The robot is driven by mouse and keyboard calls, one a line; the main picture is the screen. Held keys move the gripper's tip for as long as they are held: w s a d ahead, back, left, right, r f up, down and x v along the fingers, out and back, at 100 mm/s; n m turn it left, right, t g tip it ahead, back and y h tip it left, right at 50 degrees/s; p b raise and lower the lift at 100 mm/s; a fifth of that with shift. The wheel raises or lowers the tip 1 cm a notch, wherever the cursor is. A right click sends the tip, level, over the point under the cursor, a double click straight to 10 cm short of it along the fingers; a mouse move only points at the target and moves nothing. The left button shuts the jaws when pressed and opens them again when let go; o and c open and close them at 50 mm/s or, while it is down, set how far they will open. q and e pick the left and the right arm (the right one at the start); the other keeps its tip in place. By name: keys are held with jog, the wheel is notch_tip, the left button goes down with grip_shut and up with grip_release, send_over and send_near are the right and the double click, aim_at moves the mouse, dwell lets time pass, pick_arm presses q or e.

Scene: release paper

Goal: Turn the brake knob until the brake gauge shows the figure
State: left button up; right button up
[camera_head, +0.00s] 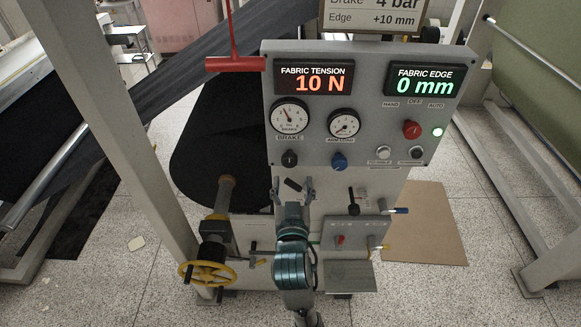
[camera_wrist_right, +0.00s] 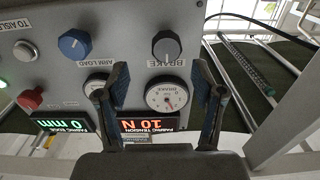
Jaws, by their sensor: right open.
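The brake knob (camera_head: 289,159) is a black round knob on the grey panel, under the white brake gauge (camera_head: 289,118). The gauge's red needle points up and slightly left; its exact figure is too small to read. In the right wrist view the knob (camera_wrist_right: 166,46) stands beyond the fingertips and the gauge (camera_wrist_right: 167,94) shows between the fingers. A sign (camera_head: 372,14) above the panel reads Brake 4 bar and Edge +10 mm. My right gripper (camera_head: 292,186) is open and empty, just below the knob in the head view and apart from it. My left gripper is not in view.
The blue arm load knob (camera_head: 338,161) sits right of the brake knob. A red selector (camera_head: 411,130) is farther right. A red lever (camera_head: 236,64) hangs at the panel's upper left. A yellow handwheel (camera_head: 207,273) and a grey post (camera_head: 125,150) stand left.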

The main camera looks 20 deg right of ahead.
aim_at(290, 164)
jog(key=x, duration=0.4)
jog(key=shift+d+r, duration=0.15)
jog(key=w, duration=0.1)
jog(key=w+a, duration=0.1)
jog(key=w, duration=0.1)
jog(key=shift+p, duration=0.3)
jog(key=shift+w+a, duration=0.2)
jog(key=shift+w, duration=0.05)
jog(key=shift+d, duration=0.7)
jog(key=shift+c, duration=1.4)
jog(key=shift+d, duration=0.2)
jog(key=c, duration=0.8)
jog(key=shift+a, duration=0.5)
jog(key=shift+c, duration=0.3)
jog(key=n+p, duration=0.2)
jog(key=p, duration=0.1)
jog(key=shift+d+r, duration=0.2)
jog(key=shift+d, duration=0.05)
jog(key=shift+n+p, duration=0.3)
jog(key=shift+p, duration=0.1)
jog(key=shift+f, duration=0.1)
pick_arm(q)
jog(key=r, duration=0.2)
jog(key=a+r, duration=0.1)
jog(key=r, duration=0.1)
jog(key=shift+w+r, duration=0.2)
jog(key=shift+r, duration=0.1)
pick_arm(e)
jog(key=shift+f, duration=0.1)
